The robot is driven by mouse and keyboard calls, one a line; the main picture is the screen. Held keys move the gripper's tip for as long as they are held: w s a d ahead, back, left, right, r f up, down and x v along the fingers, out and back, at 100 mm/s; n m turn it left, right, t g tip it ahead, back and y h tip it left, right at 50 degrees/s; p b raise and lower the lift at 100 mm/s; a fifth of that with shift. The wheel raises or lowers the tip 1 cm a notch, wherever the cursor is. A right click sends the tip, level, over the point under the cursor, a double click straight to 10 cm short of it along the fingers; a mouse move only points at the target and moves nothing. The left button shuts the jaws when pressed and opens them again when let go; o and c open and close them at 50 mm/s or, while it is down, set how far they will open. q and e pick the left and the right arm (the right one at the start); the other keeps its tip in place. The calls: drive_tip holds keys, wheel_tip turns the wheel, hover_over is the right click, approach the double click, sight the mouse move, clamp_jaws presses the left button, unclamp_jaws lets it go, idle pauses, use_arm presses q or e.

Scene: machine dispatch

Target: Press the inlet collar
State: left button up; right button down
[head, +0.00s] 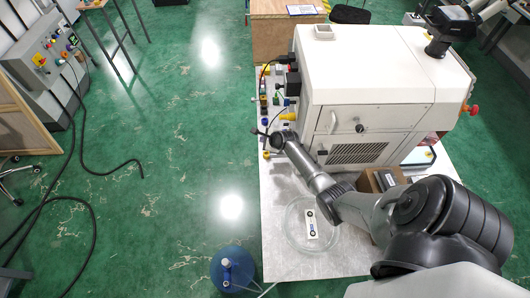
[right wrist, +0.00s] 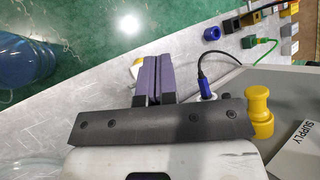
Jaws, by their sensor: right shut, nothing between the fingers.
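My right gripper (head: 268,140) is at the left side of the white machine (head: 365,70), above the edge of the grey table. In the right wrist view its two purple fingers (right wrist: 160,75) are closed together and hold nothing. Just right of the fingers is a blue fitting (right wrist: 206,83) with a dark line curving out of it. Its base is partly hidden by my gripper body, and I cannot tell for certain whether it is the inlet collar. The fingertips look apart from it. My left gripper is not in view.
A yellow knob (right wrist: 260,110) stands right of my gripper, beside a SUPPLY label (right wrist: 299,133). A loose blue ring (right wrist: 212,33) and a green connector (right wrist: 260,46) lie beyond. A clear round dish (head: 293,237) holds a white part (head: 311,224). A blue bottle (head: 232,268) stands off the table's left edge.

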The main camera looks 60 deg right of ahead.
wheel_tip(320, 180, down, 3)
drive_tip(key=shift+r+b, duration=0.1)
drive_tip(key=shift+b, duration=0.6)
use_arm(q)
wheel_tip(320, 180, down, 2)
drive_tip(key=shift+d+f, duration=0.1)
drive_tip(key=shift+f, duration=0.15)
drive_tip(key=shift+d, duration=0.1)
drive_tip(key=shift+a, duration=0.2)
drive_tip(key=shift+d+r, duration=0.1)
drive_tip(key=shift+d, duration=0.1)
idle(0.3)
use_arm(e)
drive_tip(key=shift+f, duration=0.2)
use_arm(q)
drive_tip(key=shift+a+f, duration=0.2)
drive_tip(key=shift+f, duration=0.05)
use_arm(e)
drive_tip(key=shift+f, duration=0.3)
use_arm(q)
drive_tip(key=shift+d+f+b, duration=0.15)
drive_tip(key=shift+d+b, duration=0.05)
drive_tip(key=shift+b, duration=0.2)
use_arm(e)
drive_tip(key=shift+f, duration=0.2)
